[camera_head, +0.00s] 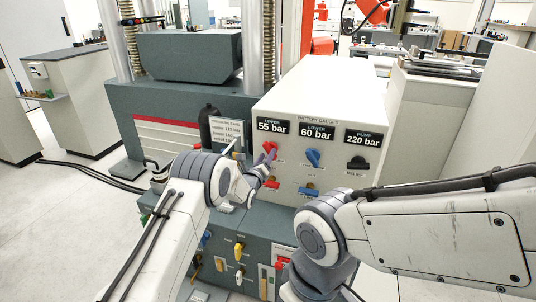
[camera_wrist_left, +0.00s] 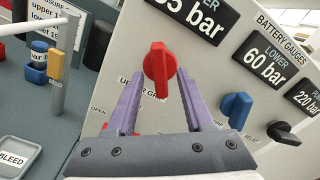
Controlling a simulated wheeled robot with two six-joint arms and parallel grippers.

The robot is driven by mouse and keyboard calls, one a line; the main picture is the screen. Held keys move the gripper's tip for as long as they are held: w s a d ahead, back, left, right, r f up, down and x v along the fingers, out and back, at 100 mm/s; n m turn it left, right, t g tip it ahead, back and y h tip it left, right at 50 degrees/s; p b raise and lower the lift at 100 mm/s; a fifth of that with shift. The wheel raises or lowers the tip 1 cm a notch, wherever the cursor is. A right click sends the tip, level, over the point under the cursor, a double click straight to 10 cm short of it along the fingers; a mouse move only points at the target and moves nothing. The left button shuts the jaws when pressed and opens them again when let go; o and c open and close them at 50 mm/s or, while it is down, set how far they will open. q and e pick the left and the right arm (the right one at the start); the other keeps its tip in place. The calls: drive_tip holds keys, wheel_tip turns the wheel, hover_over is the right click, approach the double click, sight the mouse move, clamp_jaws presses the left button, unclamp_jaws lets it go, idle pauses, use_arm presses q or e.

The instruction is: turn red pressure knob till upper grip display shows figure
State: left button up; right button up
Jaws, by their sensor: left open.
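The red pressure knob (camera_head: 270,149) is on the front of the white gauge box, below the upper display (camera_head: 272,126), which reads 55 bar. In the left wrist view the red knob (camera_wrist_left: 159,68) stands upright between the two purple fingers of my left gripper (camera_wrist_left: 160,90). The fingers are open on either side of it, with a gap visible on each side. The upper display (camera_wrist_left: 195,18) is cut off by the top edge there. A card (camera_head: 227,132) headed with required marks lists an upper value that seems to be 110 bar. My right gripper is out of view.
The lower display (camera_head: 317,132) reads 60 bar, with a blue knob (camera_head: 313,157) below it. The pump display (camera_head: 363,136) reads 220 bar, above a black knob (camera_head: 358,164). A red handle and a blue handle (camera_head: 309,191) sit low on the panel.

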use_arm(q)
drive_tip(key=shift+x, duration=0.95)
drive_tip(key=shift+c, duration=0.3)
clamp_jaws()
